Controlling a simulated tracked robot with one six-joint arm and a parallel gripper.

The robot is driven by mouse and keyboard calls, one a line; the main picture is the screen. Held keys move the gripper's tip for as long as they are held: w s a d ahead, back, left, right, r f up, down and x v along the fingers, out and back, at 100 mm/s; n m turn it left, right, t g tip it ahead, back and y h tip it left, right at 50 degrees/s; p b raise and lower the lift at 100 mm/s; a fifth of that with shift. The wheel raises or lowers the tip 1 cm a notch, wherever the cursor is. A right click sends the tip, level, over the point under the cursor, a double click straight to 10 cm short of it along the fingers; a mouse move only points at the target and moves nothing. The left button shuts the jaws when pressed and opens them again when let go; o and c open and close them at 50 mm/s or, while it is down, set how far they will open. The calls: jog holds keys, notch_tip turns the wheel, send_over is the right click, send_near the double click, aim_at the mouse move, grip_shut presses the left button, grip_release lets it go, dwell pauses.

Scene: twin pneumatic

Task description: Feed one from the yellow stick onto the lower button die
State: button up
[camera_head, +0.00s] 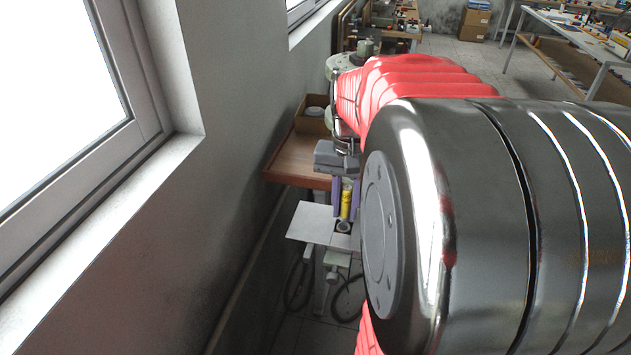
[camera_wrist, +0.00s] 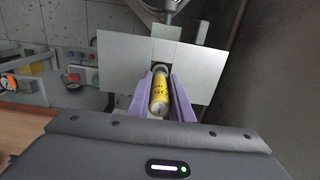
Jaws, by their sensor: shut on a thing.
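My gripper (camera_wrist: 160,97) has purple fingers and is shut on the yellow stick (camera_wrist: 159,92), a short yellow cylinder with dark lettering. In the wrist view the stick points away from me toward a dark round part, the die (camera_wrist: 160,69), in front of a pale metal plate (camera_wrist: 205,70). I cannot tell whether the stick touches the die. In the head view my gripper (camera_head: 345,200) holds the yellow stick (camera_head: 346,205) upright, just above a small round die (camera_head: 343,227) beside the pale plate (camera_head: 312,222). My arm hides much of the machine.
A wooden table (camera_head: 296,163) with a brown box (camera_head: 311,115) stands behind my gripper. A wall with windows runs along the left. In the wrist view a control box with coloured buttons (camera_wrist: 82,57) is at the left. A cable (camera_head: 297,285) hangs below the plate.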

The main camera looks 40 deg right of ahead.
aim_at(348, 189)
jog(key=shift+f, duration=1.05)
jog(key=shift+f, duration=0.4)
dwell(0.9)
jog(key=shift+r, duration=0.2)
jog(key=shift+r, duration=2.85)
jog(key=shift+s, duration=0.1)
